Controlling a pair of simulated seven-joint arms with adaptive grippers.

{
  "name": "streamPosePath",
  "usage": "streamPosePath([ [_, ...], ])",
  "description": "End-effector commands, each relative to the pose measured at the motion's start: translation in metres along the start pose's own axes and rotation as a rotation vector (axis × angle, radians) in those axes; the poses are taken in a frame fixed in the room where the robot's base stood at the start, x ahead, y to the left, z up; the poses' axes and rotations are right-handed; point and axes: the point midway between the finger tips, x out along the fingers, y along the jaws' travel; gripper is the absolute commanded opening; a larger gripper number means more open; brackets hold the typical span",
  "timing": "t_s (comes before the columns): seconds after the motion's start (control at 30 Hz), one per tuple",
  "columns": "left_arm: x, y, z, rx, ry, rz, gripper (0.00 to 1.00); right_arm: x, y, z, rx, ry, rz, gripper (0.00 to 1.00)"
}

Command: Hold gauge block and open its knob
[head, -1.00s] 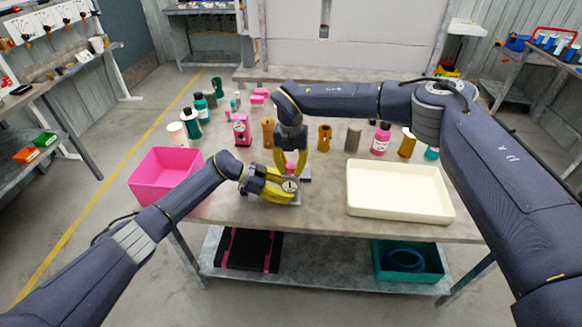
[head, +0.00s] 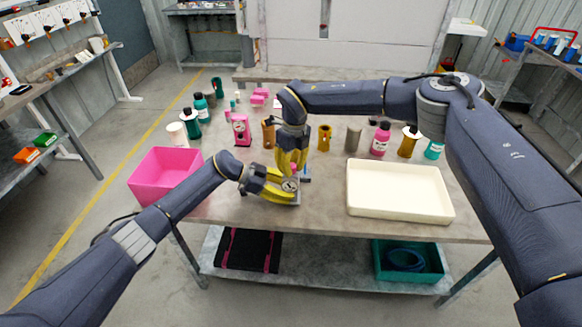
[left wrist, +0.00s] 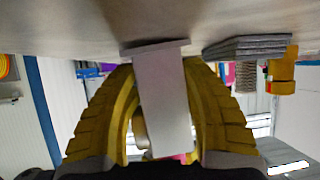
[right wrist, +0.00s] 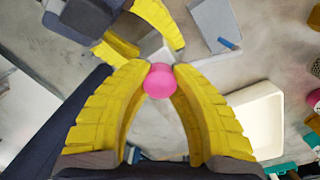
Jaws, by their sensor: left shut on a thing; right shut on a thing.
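The gauge block, a light grey upright block with a round white dial, stands near the table's front middle; its dial (head: 290,185) shows in the head view. My left gripper (head: 281,186) is shut on the block from the left. In the left wrist view the block (left wrist: 160,100) fills the space between the yellow fingers. The pink round knob (right wrist: 158,82) sits above the block in the right wrist view. My right gripper (right wrist: 160,68) comes from above and is shut on the knob, with a fingertip on each side.
A pink bin (head: 165,180) stands at the left of the table and a cream tray (head: 400,215) at the right. Several bottles and cylinders stand behind the grippers. A grey block (right wrist: 213,25) with a blue piece is close by.

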Motion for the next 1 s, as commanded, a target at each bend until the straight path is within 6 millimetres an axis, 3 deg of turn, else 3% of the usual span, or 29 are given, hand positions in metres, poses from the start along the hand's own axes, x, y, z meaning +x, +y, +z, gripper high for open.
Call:
streamPosePath([
  [0.4, 0.0006, 0.0007, -0.001, 0.0, 0.002, 0.002, 0.27, 0.0003, -0.0001, 0.0002, -0.22, 0.0, 0.015, 0.0],
  [1.0, 0.0007, 0.0007, -0.0011, 0.0, 0.002, 0.002, 0.27, 0.0003, 0.0003, 0.0003, -0.271, -0.001, 0.019, 0.0],
])
